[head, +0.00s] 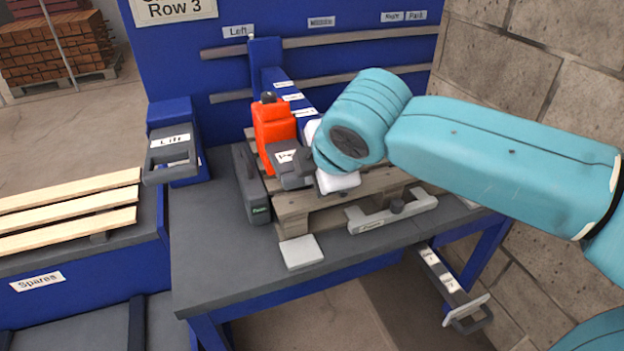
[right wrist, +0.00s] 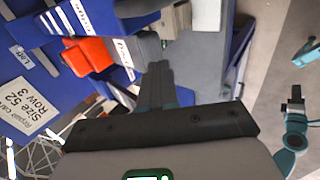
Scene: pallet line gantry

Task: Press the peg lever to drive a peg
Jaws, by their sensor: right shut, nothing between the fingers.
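The peg lever is a grey block (head: 288,168) with a white label that is partly covered. It sits beside an orange-red housing (head: 272,132) over the wooden pallet. My right gripper (head: 304,160) is shut and empty at the lever's right side, partly hidden by my teal wrist. In the right wrist view my shut fingers (right wrist: 159,72) point at the grey lever (right wrist: 147,46), with the orange-red housing (right wrist: 90,55) nearby. I cannot tell if they touch it. No driven peg is visible. A teal arm, apparently my left, shows with its small dark gripper (right wrist: 293,104).
The pallet (head: 325,205) stands on a grey bench (head: 210,245). A Lift handle (head: 170,152) is at left, and a dark grey box (head: 250,187) stands beside the pallet. A pale bar (head: 385,214) and square plate (head: 301,252) lie in front. The front-left bench is clear.

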